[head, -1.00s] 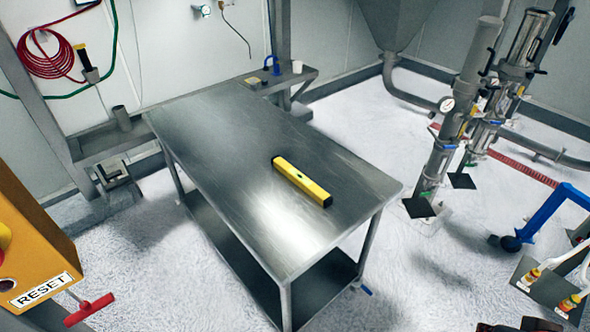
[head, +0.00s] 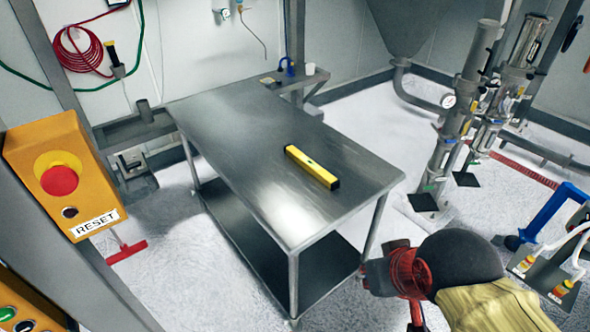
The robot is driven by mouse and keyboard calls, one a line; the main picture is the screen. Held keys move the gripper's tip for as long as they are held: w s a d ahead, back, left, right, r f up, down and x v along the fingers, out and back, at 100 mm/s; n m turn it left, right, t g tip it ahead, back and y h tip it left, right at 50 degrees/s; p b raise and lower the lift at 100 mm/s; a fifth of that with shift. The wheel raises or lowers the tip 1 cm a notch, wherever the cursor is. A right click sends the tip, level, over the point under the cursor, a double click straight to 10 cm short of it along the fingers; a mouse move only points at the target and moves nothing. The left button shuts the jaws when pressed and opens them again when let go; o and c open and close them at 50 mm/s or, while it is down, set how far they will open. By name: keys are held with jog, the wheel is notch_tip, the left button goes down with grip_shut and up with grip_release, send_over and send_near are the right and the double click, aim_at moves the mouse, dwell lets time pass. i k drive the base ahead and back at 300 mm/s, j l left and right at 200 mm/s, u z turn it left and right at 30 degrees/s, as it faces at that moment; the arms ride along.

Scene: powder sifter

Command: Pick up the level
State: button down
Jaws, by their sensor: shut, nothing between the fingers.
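The level (head: 312,167) is a yellow bar with black ends. It lies flat on the steel table (head: 235,130), right of the middle of its top, running diagonally. My gripper (head: 376,277), red and dark, is at the lower right in the head view, at the end of my arm. It appears beyond the table's front right corner and apart from the level. It is shut and empty; its fingertips are small and hard to make out.
An orange control box (head: 62,175) with a red button and a RESET label stands at the left. A shelf (head: 290,78) with small items adjoins the table's far end. Steel pipes (head: 455,115) stand at the right. The tabletop around the level is clear.

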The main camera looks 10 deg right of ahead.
aim_at(333, 183)
jog(key=i+l+z, duration=0.65)
jog(key=i+j, duration=0.1)
